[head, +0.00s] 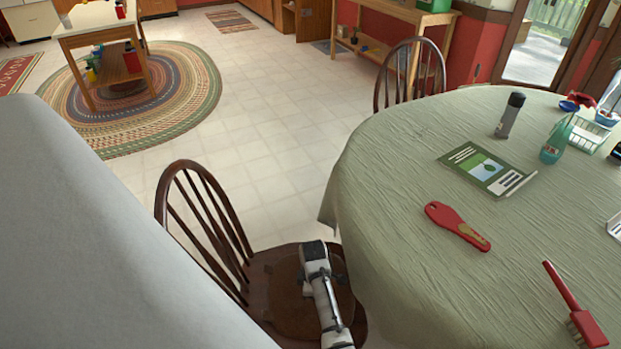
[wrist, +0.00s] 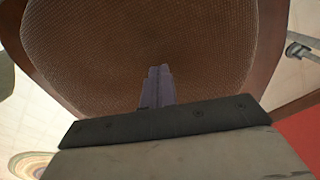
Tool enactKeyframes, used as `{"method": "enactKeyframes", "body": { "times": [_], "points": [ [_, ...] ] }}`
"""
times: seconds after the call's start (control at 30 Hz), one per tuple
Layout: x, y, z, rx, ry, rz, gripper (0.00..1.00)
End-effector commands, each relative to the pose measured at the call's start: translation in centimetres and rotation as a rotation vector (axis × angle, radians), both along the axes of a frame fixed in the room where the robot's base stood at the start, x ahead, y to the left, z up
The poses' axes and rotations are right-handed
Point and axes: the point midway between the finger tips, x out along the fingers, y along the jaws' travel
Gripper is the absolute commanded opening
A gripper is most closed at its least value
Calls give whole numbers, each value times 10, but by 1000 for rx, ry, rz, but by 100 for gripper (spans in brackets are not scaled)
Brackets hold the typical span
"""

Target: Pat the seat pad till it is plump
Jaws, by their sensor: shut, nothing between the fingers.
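The seat pad (head: 283,307) is a round brown woven cushion on the seat of the dark wooden chair (head: 195,215) beside the table. It also fills the upper middle of the wrist view (wrist: 190,45), with the chair seat's rim around it. My gripper (wrist: 158,72) is shut and empty, its fingers together and pointing at the pad. In the head view my gripper's end (head: 314,262) is over the seat and covers part of the pad. I cannot tell whether the fingertips touch it.
The table with a green cloth (head: 385,215) stands close on the right. Open tiled floor (head: 270,130) lies beyond.

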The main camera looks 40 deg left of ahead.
Motion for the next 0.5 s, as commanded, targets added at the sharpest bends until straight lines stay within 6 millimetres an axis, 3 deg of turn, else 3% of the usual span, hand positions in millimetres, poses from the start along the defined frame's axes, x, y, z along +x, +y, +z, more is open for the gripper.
{"method": "enactKeyframes", "body": {
  "times": [0.1,0.27,0.5],
  "points": [
    [0,0,-8,-1,1,0,0],
    [0,0,-5,-1,1,0,0],
    [0,0,12,-1,1,0,0]
  ]
}}
